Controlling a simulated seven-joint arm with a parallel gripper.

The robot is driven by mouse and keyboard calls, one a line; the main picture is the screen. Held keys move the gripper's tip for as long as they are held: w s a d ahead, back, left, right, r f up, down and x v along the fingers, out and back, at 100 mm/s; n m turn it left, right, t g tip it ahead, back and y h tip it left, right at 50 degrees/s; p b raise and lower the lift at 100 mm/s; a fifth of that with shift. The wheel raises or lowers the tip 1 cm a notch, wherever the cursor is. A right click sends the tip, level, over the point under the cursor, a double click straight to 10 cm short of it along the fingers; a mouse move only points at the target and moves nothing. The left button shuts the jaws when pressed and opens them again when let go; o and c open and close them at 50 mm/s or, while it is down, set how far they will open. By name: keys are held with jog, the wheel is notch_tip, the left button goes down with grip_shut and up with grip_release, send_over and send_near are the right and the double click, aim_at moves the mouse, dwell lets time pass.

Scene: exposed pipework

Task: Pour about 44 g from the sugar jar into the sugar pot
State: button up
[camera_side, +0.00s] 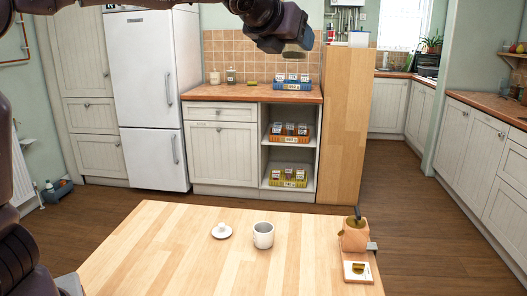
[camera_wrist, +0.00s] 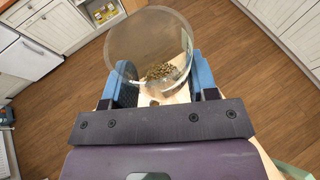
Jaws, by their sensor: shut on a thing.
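My gripper (camera_wrist: 161,80) shows in the wrist view, with its two blue fingers shut on the sides of a clear glass jar (camera_wrist: 150,36). The jar holds a small heap of brown granules (camera_wrist: 160,72) low on one side. A white cup (camera_side: 263,236) stands mid-table. No readable label shows which is the sugar pot.
A white saucer (camera_side: 222,231) with a small white item sits left of the cup. A tall wooden panel (camera_side: 345,130) and open shelves stand behind. The table's left is clear.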

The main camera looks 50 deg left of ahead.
notch_tip(320, 180, down, 50)
jog(key=shift+r, duration=0.15)
jog(key=shift+a+r+n, duration=0.15)
jog(key=shift+a+n, duration=0.1)
jog(key=shift+n, duration=0.05)
jog(key=shift+a+r+n+g+h, duration=0.2)
jog(key=shift+a+r+n+h, duration=0.25)
jog(key=shift+a+n+h, duration=0.3)
jog(key=shift+a+r+n+g+h, duration=0.2)
jog(key=shift+a+r+n+h, duration=0.3)
jog(key=shift+h, duration=0.35)
jog(key=a+r+n+h+p, duration=0.1)
jog(key=a+r+n+h, duration=0.2)
jog(key=r+n+h, duration=0.2)
jog(key=n+h, duration=0.2)
jog(key=shift+w+a+r+n+h, duration=0.15)
jog(key=shift+w+r+n+h, duration=0.1)
jog(key=shift+n+h, duration=0.15)
jog(key=shift+a+r+n+h+p, duration=0.35)
jog(key=shift+n+h+p, duration=0.2)
jog(key=shift+p, duration=0.35)
dwell(1.9)
